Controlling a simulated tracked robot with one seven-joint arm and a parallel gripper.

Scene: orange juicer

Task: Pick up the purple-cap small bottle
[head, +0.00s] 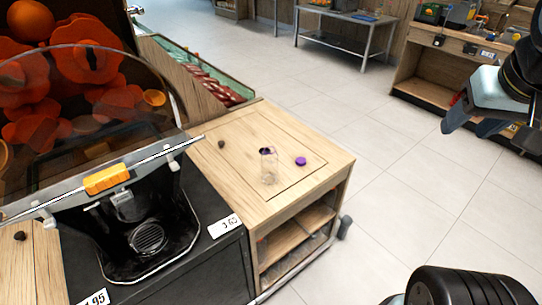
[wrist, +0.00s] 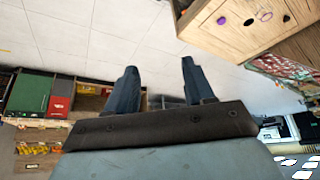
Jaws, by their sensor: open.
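A small clear bottle (head: 268,168) with a dark purplish top stands on the wooden counter (head: 235,190) in the head view. A round purple cap-like piece (head: 300,161) sits on the counter just right of it, apart from it; I cannot tell if anything is under it. The purple piece also shows small in the wrist view (wrist: 222,20). My gripper (head: 491,130) is open and empty at the upper right, well away from the counter. In the wrist view its two fingers (wrist: 159,66) stand apart with floor and distant shelves behind them.
A black juicer (head: 150,235) with a clear cover and oranges stands left of the counter. A small dark object (head: 221,144) lies on the counter's back left. Produce bins (head: 200,75) are behind. Open tiled floor (head: 385,165) lies between counter and my gripper.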

